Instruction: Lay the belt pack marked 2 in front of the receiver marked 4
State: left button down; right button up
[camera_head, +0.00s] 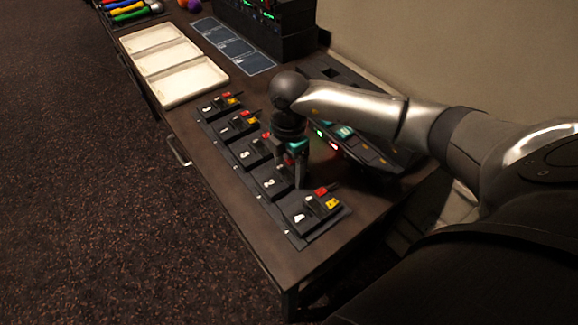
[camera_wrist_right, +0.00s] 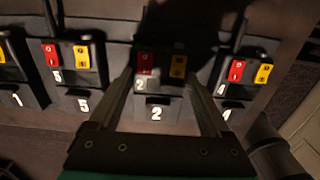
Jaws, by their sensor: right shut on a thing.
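The belt pack marked 2 (camera_wrist_right: 147,66) is black with a red and a yellow patch. It stands at the charger slot marked 2 (camera_wrist_right: 156,113), in line with its neighbours; I cannot tell whether it is lifted at all. My right gripper (camera_head: 291,176) is shut on this belt pack, one finger on each side, and mostly hides it in the head view. The receivers (camera_head: 268,28) stand in a black rack at the far end, with green lights; their numbers are not readable. A dark blue mat (camera_head: 231,47) with marked fields lies in front of them. My left gripper is not in view.
Other belt packs stand close on both sides, marked 5 (camera_wrist_right: 66,59) and 4 (camera_wrist_right: 247,76), in the charger strip (camera_head: 299,238). White trays (camera_head: 188,82) lie left of the mat. A dark console with lit buttons (camera_head: 366,150) lies under my right arm.

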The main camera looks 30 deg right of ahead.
aim_at(291, 170)
jog(key=shift+f, duration=0.15)
jog(key=o, duration=1.5)
jog(key=shift+c, duration=0.2)
jog(key=shift+b, duration=0.35)
notch_tip(291, 170, up, 15)
jog(key=p, duration=0.3)
jog(key=shift+d, duration=0.35)
